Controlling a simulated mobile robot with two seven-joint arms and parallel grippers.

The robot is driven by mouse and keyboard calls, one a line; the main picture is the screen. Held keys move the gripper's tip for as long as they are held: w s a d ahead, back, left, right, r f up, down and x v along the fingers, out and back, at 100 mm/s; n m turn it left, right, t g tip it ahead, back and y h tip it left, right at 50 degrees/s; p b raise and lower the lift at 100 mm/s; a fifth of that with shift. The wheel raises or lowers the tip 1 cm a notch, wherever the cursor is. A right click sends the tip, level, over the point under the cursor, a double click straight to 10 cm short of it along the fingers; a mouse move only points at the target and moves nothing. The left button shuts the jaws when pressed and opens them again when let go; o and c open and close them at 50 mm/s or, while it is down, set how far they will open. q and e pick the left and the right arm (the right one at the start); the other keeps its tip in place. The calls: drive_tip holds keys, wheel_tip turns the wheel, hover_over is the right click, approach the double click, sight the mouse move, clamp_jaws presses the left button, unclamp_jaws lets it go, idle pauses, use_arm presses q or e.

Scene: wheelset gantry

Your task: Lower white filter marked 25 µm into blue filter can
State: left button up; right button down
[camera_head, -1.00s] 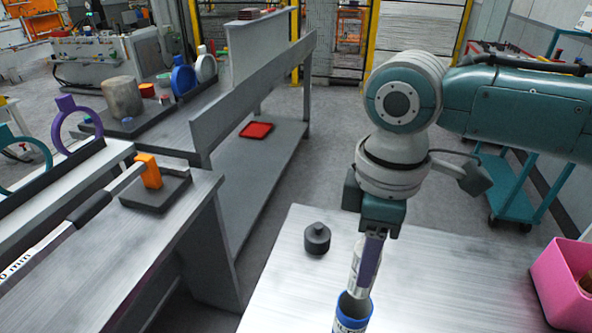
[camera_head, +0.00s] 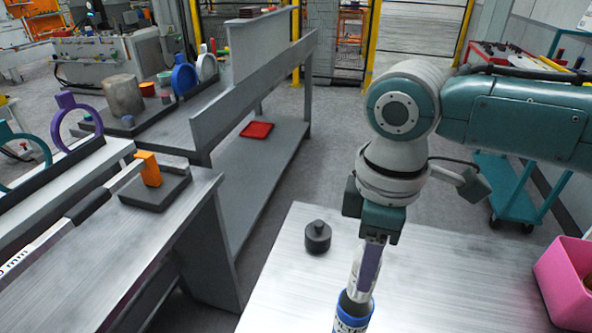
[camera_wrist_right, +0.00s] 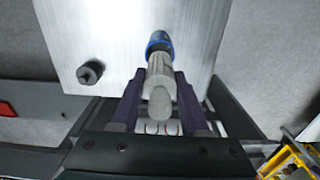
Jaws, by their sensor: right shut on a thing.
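The white filter (camera_head: 357,281) is upright, held in my right gripper (camera_head: 369,262). Its lower end is at the mouth of the blue filter can (camera_head: 351,317), and appears to be partly inside. The can stands on the metal table and is cut off by the bottom edge of the head view. In the right wrist view the filter (camera_wrist_right: 160,90) sits between the two purple fingers, with the blue can (camera_wrist_right: 159,42) just beyond it. The filter's marking is not readable. My left gripper is not in view.
A dark capped cylinder (camera_head: 317,237) stands on the metal table (camera_head: 290,285) left of the can. A pink bin (camera_head: 566,283) is at the table's right side. An orange block (camera_head: 149,169) on a dark base is on the left bench. The table between can and bin is clear.

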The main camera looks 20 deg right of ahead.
sight(351, 322)
drive_tip(key=shift+f+b, duration=1.2)
drive_tip(key=shift+f, duration=0.75)
drive_tip(key=shift+f+b, duration=1.1)
drive_tip(key=shift+f, duration=0.65)
drive_tip(key=shift+c, duration=1.7)
unclamp_jaws()
